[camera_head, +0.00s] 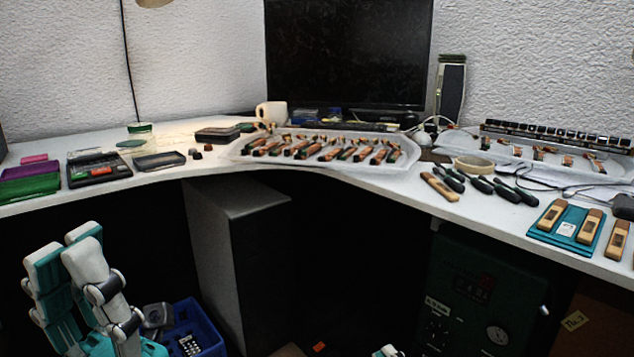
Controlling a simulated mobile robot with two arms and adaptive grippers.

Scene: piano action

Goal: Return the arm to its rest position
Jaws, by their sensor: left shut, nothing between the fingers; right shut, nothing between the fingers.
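My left gripper (68,255), white and teal, is at the lower left with its fingers pointing up, in front of and below the desk edge. It is shut with nothing in it. Only a small white and teal tip of my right gripper (388,351) shows at the bottom edge, well below the desk; it is shut and empty, and the rest is out of frame. Both grippers are apart from the desk and the things on it. Most of both arms is hidden.
The corner desk (350,183) holds a tray of piano action parts (320,150), dark-handled tools (490,187), wooden blocks on a teal board (568,222) and a monitor (348,55). Below are a grey cabinet (240,265), a blue crate (205,330) and a dark green machine (480,290).

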